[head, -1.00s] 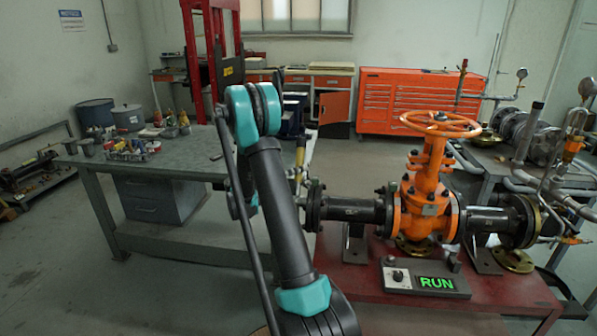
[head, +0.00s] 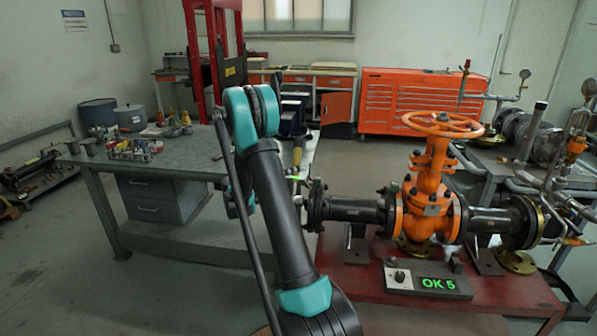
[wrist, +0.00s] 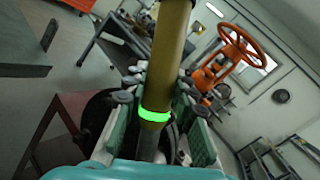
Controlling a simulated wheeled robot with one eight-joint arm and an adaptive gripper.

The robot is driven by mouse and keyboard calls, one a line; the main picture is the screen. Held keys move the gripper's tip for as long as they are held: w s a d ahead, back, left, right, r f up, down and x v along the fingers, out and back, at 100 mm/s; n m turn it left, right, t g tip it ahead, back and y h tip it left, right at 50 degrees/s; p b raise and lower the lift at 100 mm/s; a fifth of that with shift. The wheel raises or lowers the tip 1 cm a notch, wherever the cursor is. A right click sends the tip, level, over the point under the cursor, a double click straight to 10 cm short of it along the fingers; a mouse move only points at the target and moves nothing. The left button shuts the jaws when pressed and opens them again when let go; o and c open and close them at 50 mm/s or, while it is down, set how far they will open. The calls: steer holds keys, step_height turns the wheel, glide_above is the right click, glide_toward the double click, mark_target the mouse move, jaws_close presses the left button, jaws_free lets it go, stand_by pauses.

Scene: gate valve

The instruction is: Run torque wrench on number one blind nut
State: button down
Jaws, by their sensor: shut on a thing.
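The torque wrench (wrist: 170,55) is a yellow cylinder with a lit green ring near its lower end in the wrist view. My gripper (wrist: 157,98) is shut around it, with a teal finger on each side. In the head view the wrench (head: 297,157) shows as a small yellow upright piece beside my arm, by the blind flange (head: 315,207) at the left pipe end. My arm hides most of the gripper there. Which nut is number one, and whether the socket touches a nut, I cannot tell.
The orange gate valve (head: 425,215) with its handwheel stands on the red bench (head: 495,292), right of the flange. A grey workbench (head: 185,165) with cans and small tools is at left. An orange tool cabinet (head: 415,105) stands behind. Floor between is open.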

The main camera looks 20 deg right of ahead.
steer(key=shift+w+a, duration=0.75)
steer(key=shift+a, duration=0.35)
